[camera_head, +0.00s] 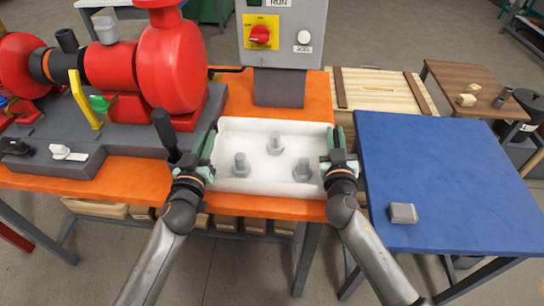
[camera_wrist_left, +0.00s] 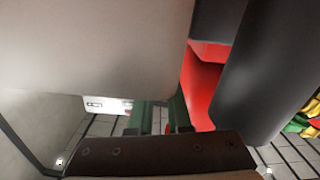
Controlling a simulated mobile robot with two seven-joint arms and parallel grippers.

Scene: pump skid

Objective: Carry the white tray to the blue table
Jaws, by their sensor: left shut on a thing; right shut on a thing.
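The white tray (camera_head: 240,184) is at the front of the orange table, with three grey bolts (camera_head: 274,143) standing upright in it. My left gripper (camera_head: 208,152) is shut on the tray's left wall. My right gripper (camera_head: 333,150) is shut on its right wall. I cannot tell whether the tray rests on the table or is slightly above it. In the left wrist view a pale surface, likely the tray (camera_wrist_left: 90,45), fills the upper left. The blue table (camera_head: 440,165) stands to the right, close to my right gripper.
A grey block (camera_head: 403,213) sits on the blue table near its front left; the rest of that top is clear. The red pump (camera_head: 170,65) and a dark upright handle (camera_head: 164,133) are left of the tray. A control box (camera_head: 283,35) stands behind it on the orange table (camera_head: 318,92).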

